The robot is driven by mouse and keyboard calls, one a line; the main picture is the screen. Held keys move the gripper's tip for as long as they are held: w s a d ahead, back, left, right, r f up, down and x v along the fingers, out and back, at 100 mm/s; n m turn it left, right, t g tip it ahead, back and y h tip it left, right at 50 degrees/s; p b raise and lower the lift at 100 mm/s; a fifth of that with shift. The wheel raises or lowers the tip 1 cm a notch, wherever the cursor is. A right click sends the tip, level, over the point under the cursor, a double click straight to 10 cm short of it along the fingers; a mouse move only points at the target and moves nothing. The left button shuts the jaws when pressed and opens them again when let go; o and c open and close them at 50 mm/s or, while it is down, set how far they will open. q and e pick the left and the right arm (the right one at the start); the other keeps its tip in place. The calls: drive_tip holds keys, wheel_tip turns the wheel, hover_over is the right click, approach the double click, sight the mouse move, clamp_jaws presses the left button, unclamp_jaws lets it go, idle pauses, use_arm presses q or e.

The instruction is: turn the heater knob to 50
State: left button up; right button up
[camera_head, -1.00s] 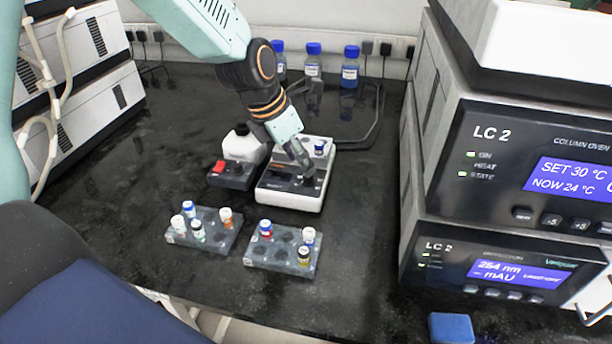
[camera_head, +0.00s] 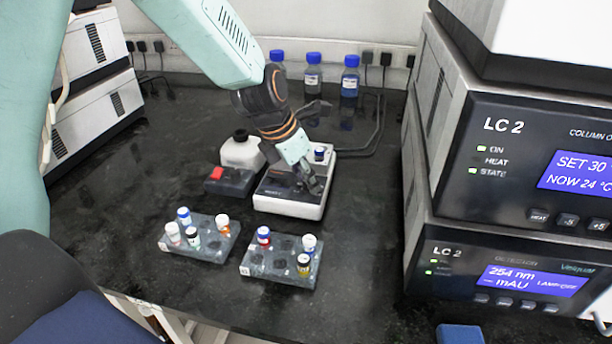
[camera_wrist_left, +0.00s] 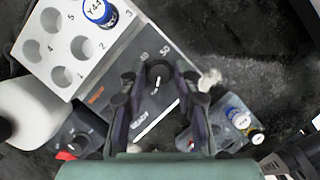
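The heater (camera_head: 285,208) is a white block with a dark sloping control panel and a white vial rack on its back. In the left wrist view, the heater's panel (camera_wrist_left: 112,78) shows "50" and "READY" lettering. The dark round knob (camera_wrist_left: 158,76) with a small white mark lies between my left gripper's fingers (camera_wrist_left: 157,88). The fingers are spread, one on each side of the knob; I cannot tell whether they touch it. In the head view my left gripper (camera_head: 312,183) is low over the heater's right side and hides the knob. My right gripper is in neither view.
A dark box with a red switch (camera_head: 217,174) and a white bottle (camera_head: 240,152) stand left of the heater. Two grey vial racks (camera_head: 205,246) (camera_head: 262,268) stand in front. The LC 2 instrument stack (camera_head: 500,240) is at right. Blue-capped bottles (camera_head: 313,75) stand behind.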

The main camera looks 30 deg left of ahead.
use_arm(q)
clamp_jaws()
